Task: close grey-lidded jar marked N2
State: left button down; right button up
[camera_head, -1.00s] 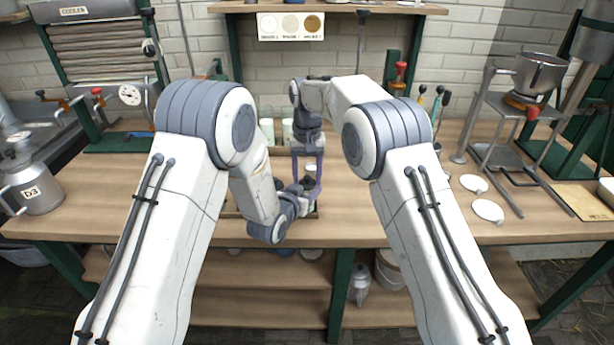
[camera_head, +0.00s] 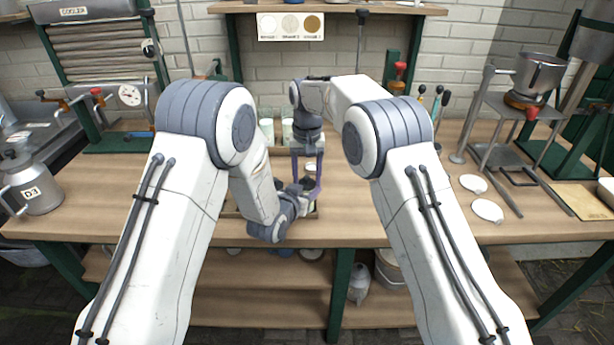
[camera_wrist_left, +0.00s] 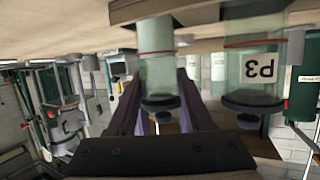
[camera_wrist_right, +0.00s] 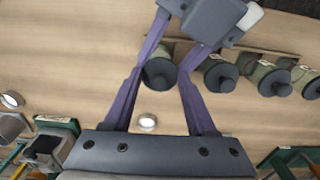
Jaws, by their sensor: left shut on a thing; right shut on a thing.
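A clear glass jar (camera_wrist_left: 163,72) with a dark grey lid (camera_wrist_left: 160,103) shows upside down in the left wrist view. My left gripper (camera_wrist_left: 160,112) is shut around its body. No marking is readable on it, so N2 cannot be confirmed. In the right wrist view the round grey lid (camera_wrist_right: 158,74) lies between the two long purple fingers of my right gripper (camera_wrist_right: 172,45), which is shut on it from above. Both grippers meet at the jar in the head view, left (camera_head: 296,203) and right (camera_head: 306,190), and mostly hide it there.
A jar marked P3 (camera_wrist_left: 252,70) stands close beside the held jar. More grey-lidded jars (camera_wrist_right: 268,75) stand in a row at right in the right wrist view. Pale discs (camera_head: 487,210) lie on the bench at right. A can marked D3 (camera_head: 34,190) stands at left.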

pick_arm(q)
jog(key=shift+w+d+r, duration=0.15)
jog(key=shift+r, duration=0.2)
pick_arm(e)
jog(key=shift+s+f, duration=0.15)
jog(key=shift+f, duration=0.35)
jog(key=shift+s+f, duration=0.15)
jog(key=shift+f, duration=0.35)
jog(key=o, duration=1)
jog(key=shift+r, duration=2.2)
pick_arm(q)
jog(key=shift+f, duration=0.1)
pick_arm(e)
jog(key=shift+w+d+r, duration=0.1)
jog(key=c, duration=0.8)
jog(key=shift+r, duration=1.9)
